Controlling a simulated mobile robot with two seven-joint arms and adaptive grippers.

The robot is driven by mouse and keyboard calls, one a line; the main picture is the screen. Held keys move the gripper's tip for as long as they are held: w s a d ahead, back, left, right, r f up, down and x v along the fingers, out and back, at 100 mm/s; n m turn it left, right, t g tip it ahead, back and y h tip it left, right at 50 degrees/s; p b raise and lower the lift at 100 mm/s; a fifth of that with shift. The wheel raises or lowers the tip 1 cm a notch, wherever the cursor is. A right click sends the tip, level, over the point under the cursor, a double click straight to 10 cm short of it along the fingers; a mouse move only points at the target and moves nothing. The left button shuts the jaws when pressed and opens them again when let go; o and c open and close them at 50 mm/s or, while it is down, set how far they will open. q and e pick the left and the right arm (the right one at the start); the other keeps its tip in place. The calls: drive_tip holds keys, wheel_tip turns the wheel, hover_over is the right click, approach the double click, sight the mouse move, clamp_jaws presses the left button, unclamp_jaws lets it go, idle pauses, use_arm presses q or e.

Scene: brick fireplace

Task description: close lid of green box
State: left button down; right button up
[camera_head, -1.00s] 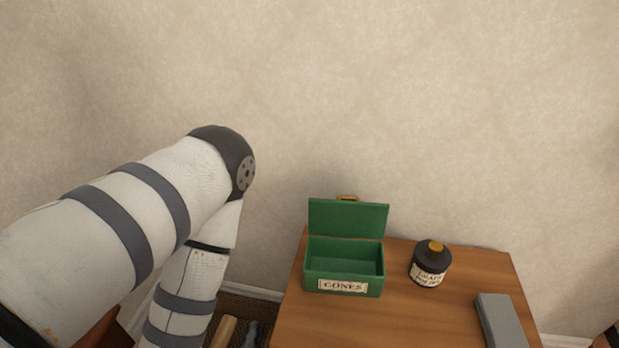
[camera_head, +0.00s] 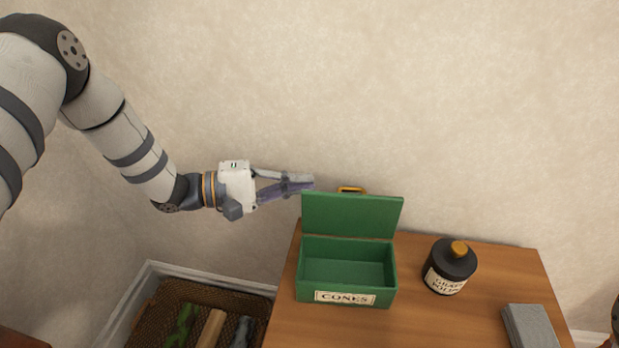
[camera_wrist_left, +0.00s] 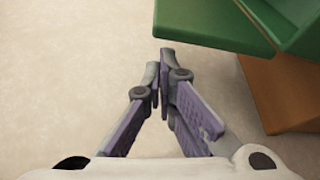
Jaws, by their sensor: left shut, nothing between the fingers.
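The green box (camera_head: 347,273) stands on the wooden table, with a "CONES" label on its front. Its lid (camera_head: 352,215) is open and stands upright at the back, with a yellow handle (camera_head: 351,189) at its top edge. The inside looks empty. My left gripper (camera_head: 308,183) is shut and empty, its fingertips by the lid's upper left corner; I cannot tell if they touch it. My right gripper is not in view.
A dark bottle (camera_head: 449,266) with an orange cap stands right of the box on the wooden table (camera_head: 420,325). A grey block (camera_head: 530,328) lies at the table's right. A tray (camera_head: 226,303) with several items is lower left. A plain wall is behind.

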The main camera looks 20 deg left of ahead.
sight(350, 209)
use_arm(q)
drive_tip(key=x, duration=0.7)
drive_tip(key=shift+f, duration=0.1)
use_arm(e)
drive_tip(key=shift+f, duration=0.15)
